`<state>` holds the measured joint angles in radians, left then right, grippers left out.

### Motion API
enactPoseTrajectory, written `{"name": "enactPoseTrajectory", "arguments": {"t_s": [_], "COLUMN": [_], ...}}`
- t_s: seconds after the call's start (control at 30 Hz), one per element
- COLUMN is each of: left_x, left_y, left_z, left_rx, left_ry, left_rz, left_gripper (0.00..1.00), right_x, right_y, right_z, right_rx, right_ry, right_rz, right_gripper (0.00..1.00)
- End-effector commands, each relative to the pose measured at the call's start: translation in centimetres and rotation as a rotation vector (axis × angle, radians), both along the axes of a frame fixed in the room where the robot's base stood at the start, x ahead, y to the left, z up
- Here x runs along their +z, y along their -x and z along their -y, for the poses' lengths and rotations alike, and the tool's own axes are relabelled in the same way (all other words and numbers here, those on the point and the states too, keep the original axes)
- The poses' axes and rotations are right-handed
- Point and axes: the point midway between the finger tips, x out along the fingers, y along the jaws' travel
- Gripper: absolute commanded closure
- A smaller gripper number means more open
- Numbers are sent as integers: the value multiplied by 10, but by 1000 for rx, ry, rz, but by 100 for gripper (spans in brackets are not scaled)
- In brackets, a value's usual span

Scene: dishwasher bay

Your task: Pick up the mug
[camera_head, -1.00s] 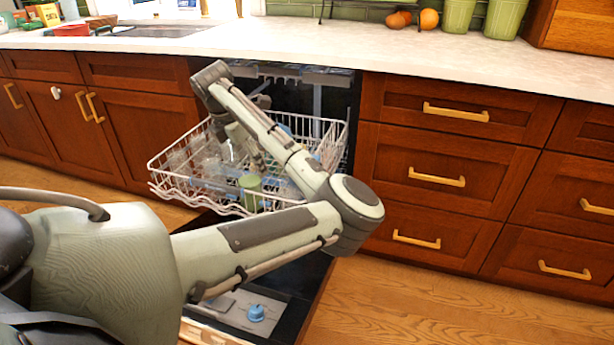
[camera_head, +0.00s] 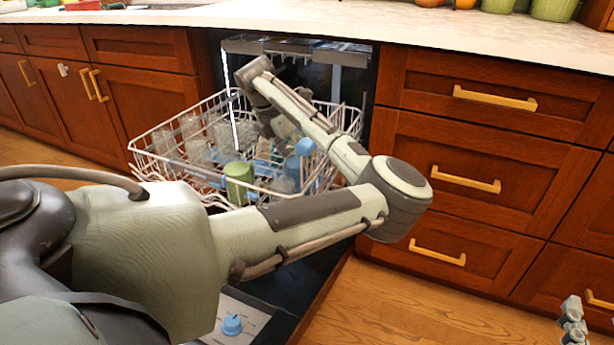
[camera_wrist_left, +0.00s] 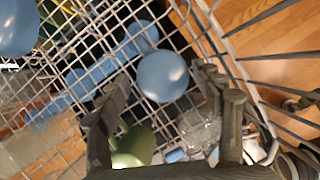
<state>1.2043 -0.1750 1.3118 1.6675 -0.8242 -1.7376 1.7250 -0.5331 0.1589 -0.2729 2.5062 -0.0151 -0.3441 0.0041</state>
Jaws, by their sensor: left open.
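A green cup (camera_head: 238,181), possibly the mug, stands in the front of the dishwasher's upper rack (camera_head: 150,160). Blue rounded pieces (camera_head: 305,147) are also in the rack, right of the cup. I cannot tell for sure which is the mug. My left gripper (camera_head: 272,125) is over the rack, partly hidden by its own arm. In the left wrist view my left gripper (camera_wrist_left: 160,95) is open and empty. A blue round piece (camera_wrist_left: 163,76) shows beyond its fingertips, and a green rounded piece (camera_wrist_left: 133,147) shows low between the fingers. My right gripper (camera_head: 573,320) barely shows at the bottom right.
Clear glasses (camera_head: 195,150) stand in the rack's left part. The rack's wire walls surround the left gripper. The open dishwasher door below carries a blue cap (camera_head: 232,325). Drawers (camera_head: 470,180) flank the right side, with clear wood floor (camera_head: 400,310) before them.

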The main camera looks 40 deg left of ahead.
Motion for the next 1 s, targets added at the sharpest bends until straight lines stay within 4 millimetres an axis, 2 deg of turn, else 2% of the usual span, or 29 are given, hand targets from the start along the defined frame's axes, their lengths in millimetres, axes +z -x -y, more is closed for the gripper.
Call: {"name": "enactPoseTrajectory", "arguments": {"t_s": [0.03,0.27,0.53,0.67,0.87,1.0], "left_x": [-7,-25,-59,-65,-65,-65], "left_y": [-1,-5,-12,-15,-15,-15], "left_z": [1,2,4,4,4,4], "left_rx": [-1,-1,-2,0,1,1], "left_ry": [2,2,1,1,0,0], "left_rz": [-2,-2,-2,0,0,0], "left_gripper": [33,33,33,33,33,48], "right_x": [5,24,61,69,70,70], "right_y": [1,5,17,20,20,20], "right_z": [-2,-9,-17,-17,-17,-17], "right_rx": [5,20,44,45,45,45], "right_ry": [-13,-56,-143,-159,-161,-161], "right_rz": [25,110,286,322,324,323], "right_gripper": [60,60,60,60,60,60]}}
